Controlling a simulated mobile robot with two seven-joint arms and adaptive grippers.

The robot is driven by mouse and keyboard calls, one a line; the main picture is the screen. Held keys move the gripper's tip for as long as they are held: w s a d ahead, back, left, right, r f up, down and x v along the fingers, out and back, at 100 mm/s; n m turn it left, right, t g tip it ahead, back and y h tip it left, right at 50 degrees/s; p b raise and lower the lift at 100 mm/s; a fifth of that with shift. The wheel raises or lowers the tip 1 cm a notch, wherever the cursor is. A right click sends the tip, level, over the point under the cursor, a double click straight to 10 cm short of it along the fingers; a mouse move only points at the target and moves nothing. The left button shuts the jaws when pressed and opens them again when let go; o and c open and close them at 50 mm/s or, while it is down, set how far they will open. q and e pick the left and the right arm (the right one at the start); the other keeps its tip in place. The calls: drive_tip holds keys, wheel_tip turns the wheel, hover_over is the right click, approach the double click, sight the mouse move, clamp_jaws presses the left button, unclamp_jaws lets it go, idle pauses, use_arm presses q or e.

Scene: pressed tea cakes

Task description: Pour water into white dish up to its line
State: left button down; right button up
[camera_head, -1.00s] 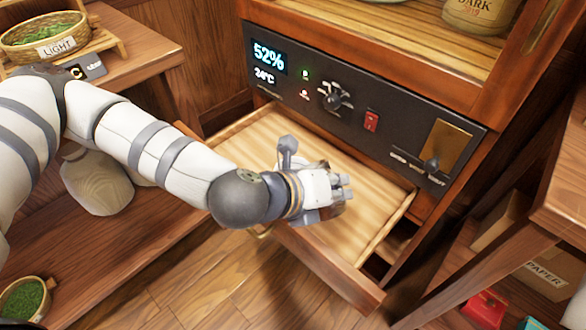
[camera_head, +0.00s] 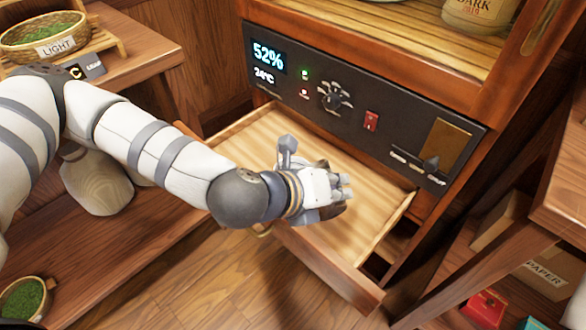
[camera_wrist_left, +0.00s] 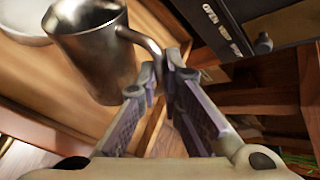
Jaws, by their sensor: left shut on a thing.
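My left gripper (camera_head: 340,192) is over the open wooden drawer (camera_head: 250,140) of the cabinet. In the left wrist view the left gripper (camera_wrist_left: 160,85) is shut on the handle of a metal jug (camera_wrist_left: 98,55). The jug is over the light wooden drawer floor; its water cannot be seen. In the head view the hand hides most of the jug, with only dark parts showing beside the fingers. Part of the white dish (camera_wrist_left: 22,25) shows at the top left of the wrist view, beyond the jug's rim. Its line is not visible. My right gripper is not in view.
The cabinet panel (camera_head: 390,135) with display, knob and red switch stands behind the drawer. A basket of green leaves marked LIGHT (camera_head: 45,32) is on the left table. A box marked PAPER (camera_head: 545,275) is on a low shelf at right.

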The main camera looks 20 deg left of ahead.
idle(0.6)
use_arm(q)
drive_tip(key=shift+s+d+f+m+y, duration=0.1)
drive_tip(key=shift+s+d+m+y, duration=0.2)
drive_tip(key=shift+d, duration=0.1)
drive_tip(key=s+d+f+m+t+y, duration=0.2)
drive_tip(key=d, duration=0.1)
drive_tip(key=d+f+y+p, duration=0.1)
drive_tip(key=f, duration=0.1)
drive_tip(key=shift+s+d+m+t, duration=0.2)
drive_tip(key=shift+s+m+t, duration=0.2)
drive_tip(key=shift+s+d+m+t+y, duration=0.2)
drive_tip(key=shift+d+m+t+y, duration=0.1)
drive_tip(key=shift+s+d+r+m+t+y+p, duration=0.2)
drive_tip(key=shift+d+r+m+t+y+p, duration=0.1)
drive_tip(key=shift+r+m+t+p, duration=0.15)
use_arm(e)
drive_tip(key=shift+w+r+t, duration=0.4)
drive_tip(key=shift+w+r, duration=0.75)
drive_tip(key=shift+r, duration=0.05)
use_arm(q)
drive_tip(key=shift+w, duration=0.1)
